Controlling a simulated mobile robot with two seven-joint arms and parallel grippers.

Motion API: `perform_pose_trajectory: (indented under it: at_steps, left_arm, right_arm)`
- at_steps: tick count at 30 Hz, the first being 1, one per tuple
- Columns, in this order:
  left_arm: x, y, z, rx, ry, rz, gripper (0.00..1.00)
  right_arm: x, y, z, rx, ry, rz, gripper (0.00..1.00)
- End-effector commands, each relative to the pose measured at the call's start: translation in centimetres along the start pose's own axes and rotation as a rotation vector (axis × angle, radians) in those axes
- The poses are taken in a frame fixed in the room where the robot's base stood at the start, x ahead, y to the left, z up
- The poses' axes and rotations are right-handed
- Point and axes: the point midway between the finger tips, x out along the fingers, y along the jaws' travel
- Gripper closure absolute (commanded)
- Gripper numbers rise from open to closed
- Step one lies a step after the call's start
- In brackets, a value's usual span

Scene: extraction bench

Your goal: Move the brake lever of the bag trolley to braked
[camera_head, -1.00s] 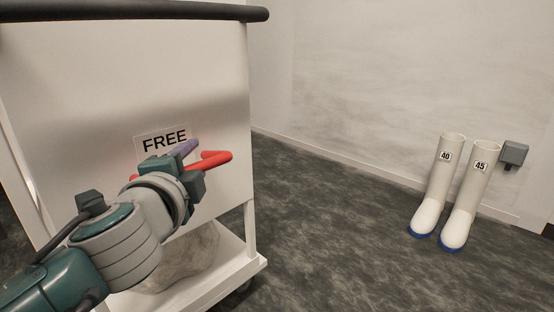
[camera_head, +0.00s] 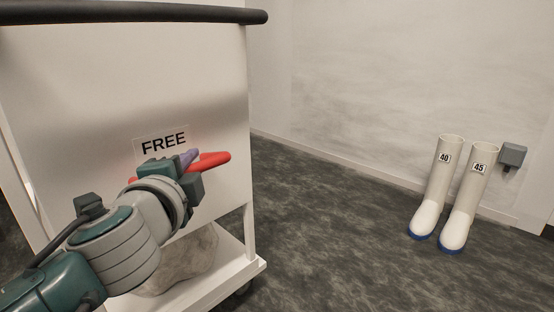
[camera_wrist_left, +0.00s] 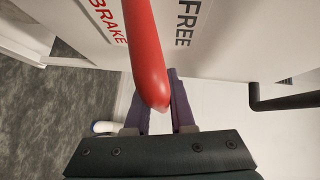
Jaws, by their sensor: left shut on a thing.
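The bag trolley (camera_head: 70,110) is a white-panelled cart at the left of the head view. Its red brake lever (camera_head: 212,161) sticks out below the FREE label (camera_head: 163,143). My left gripper (camera_head: 190,162) is shut on the lever, and the lever's rounded end shows beyond the jaws. In the left wrist view the lever (camera_wrist_left: 148,60) runs between the two purple fingers (camera_wrist_left: 160,108). The BRAKE label (camera_wrist_left: 107,20) and the FREE label (camera_wrist_left: 187,22) lie on either side of it there. In the head view my gripper mostly hides the BRAKE label and the lever's base.
A black handle bar (camera_head: 130,12) crosses the trolley's top. A grey lumpy bag (camera_head: 185,262) lies on its low shelf (camera_head: 225,277). White boots marked 40 (camera_head: 434,190) and 45 (camera_head: 467,205) stand by the wall near a grey wall box (camera_head: 513,155). The floor between is clear.

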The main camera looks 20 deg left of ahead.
Motion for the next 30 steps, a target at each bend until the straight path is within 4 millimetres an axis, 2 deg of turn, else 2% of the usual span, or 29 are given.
perform_pose_trajectory:
  at_steps: [23, 30]
  left_arm:
    - [0.0, -0.2, -0.1, 0.002, 0.003, -0.005, 1.00]
    - [0.0, 0.3, -0.1, 0.023, 0.003, -0.025, 1.00]
  right_arm:
    - [0.0, 0.1, 0.1, -0.004, -0.001, 0.003, 0.50]
    - [1.2, 0.1, 0.4, -0.005, -0.001, 0.004, 0.50]
